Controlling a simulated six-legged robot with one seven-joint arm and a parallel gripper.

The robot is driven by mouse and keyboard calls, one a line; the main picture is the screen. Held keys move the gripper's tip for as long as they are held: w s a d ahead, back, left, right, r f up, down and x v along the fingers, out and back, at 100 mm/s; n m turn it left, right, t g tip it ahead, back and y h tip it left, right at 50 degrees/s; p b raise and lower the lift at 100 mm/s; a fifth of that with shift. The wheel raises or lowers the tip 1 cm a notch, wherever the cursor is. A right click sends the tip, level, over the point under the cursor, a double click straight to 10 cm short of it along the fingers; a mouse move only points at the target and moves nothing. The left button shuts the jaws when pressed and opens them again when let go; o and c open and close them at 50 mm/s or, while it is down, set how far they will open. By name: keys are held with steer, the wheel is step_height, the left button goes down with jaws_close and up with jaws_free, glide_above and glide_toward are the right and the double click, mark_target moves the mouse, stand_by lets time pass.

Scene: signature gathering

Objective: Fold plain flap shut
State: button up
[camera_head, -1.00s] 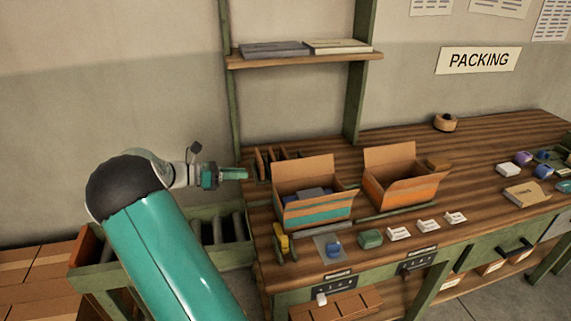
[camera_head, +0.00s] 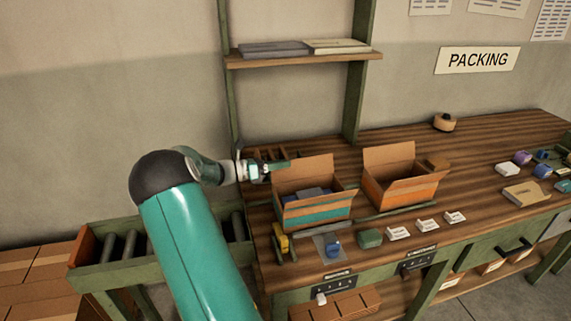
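An open cardboard box with a teal stripe (camera_head: 318,214) stands on the packing bench, with grey-blue items inside. Its plain back flap (camera_head: 305,172) stands upright. A second open box with an orange stripe (camera_head: 402,194) stands to its right, its back flap (camera_head: 389,156) also raised. My gripper (camera_head: 280,165) is at the upper left corner of the teal-striped box, near the left edge of its raised flap. I cannot tell whether it touches the flap. The fingers are too small to show whether they are open or shut.
The wooden bench (camera_head: 470,170) holds a blue item (camera_head: 333,248), a green item (camera_head: 370,238) and several white cards in front of the boxes. A yellow tool (camera_head: 281,242) stands at the left front. A roller conveyor (camera_head: 150,250) lies left. A shelf (camera_head: 330,58) hangs above.

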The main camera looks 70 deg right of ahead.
steer(key=shift+x, duration=0.95)
jaws_close()
steer(key=shift+a+m, duration=0.15)
steer(key=shift+m, duration=0.15)
steer(key=shift+s+a+r+m, duration=0.1)
steer(key=shift+s+a+m, duration=0.1)
steer(key=shift+m, duration=0.4)
steer(key=shift+s+a+r+m, duration=0.15)
steer(key=shift+s+a+m, duration=0.1)
steer(key=shift+m, duration=0.35)
steer(key=shift+s+a+f+m, duration=0.1)
steer(key=shift+s+a+m, duration=0.3)
steer(key=shift+m, duration=0.9)
steer(key=shift+s+a+f+m, duration=0.1)
steer(key=shift+s+a+m, duration=0.35)
steer(key=shift+m, duration=0.85)
steer(key=shift+s+a+f+m, duration=0.1)
steer(key=shift+s+a+m, duration=0.3)
steer(key=shift+m, duration=0.9)
steer(key=shift+w+a, duration=0.15)
